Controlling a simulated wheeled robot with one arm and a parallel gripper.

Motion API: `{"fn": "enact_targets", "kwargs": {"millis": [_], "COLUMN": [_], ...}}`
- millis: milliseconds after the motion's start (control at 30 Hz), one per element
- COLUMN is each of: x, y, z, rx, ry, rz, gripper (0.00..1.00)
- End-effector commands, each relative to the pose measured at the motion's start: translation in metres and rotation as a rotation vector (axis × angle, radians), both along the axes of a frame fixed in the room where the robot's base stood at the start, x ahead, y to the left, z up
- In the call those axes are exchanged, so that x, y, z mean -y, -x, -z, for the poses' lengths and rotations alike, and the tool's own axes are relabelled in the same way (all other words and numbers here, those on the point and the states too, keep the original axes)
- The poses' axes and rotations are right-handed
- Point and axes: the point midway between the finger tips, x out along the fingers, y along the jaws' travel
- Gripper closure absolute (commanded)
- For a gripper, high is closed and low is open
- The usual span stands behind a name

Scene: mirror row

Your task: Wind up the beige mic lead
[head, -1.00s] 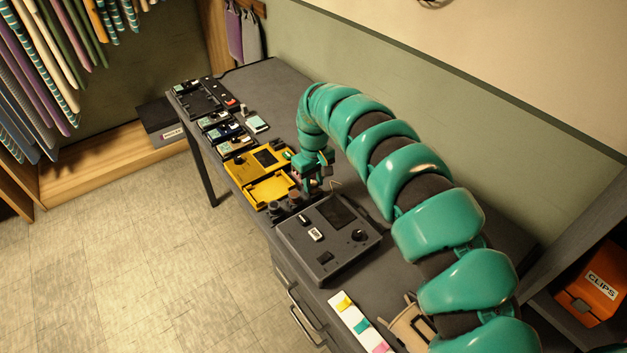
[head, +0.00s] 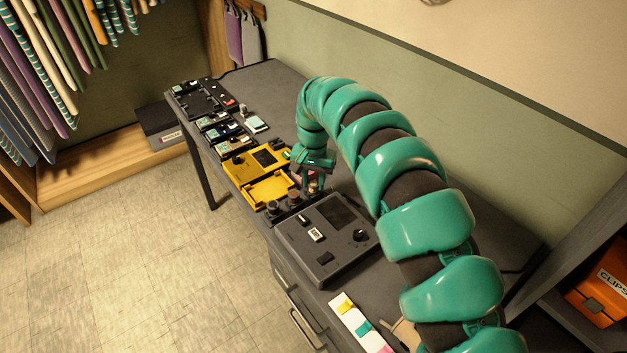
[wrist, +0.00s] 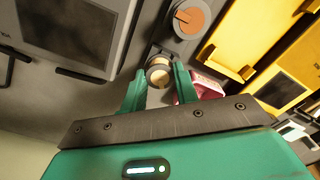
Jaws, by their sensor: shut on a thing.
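My gripper (head: 313,184) is low over the dark counter, between the yellow unit and the dark grey unit. In the wrist view, its teal fingers (wrist: 159,84) are shut on a small round beige-topped piece (wrist: 159,72). I cannot tell whether this piece is part of the beige mic lead, and no loose run of lead shows clearly. Beside it is a larger dark round piece with an orange-brown top (wrist: 189,19). A pink-red thing (wrist: 207,86) lies just behind the right finger, partly hidden.
The yellow unit (head: 240,167) and dark grey unit (head: 318,262) flank my gripper closely. Dark round pieces (head: 273,207) stand at the counter's front edge. Small boxes (head: 222,128) line the far end. A strip with coloured tabs (head: 357,322) lies in front. The counter behind the boxes is clear.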

Motion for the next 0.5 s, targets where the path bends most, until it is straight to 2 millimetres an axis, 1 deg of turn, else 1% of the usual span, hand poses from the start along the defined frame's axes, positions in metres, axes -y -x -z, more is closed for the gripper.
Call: {"fn": "enact_targets", "kwargs": {"millis": [300,500], "x": [-0.0005,-0.0009], "y": [0.0001,0.0002], "z": [-0.0002,0.0], "rx": [0.001,0.0], "ry": [-0.001,-0.001], "rz": [0.406,0.633], "gripper": [0.8,0.8]}}
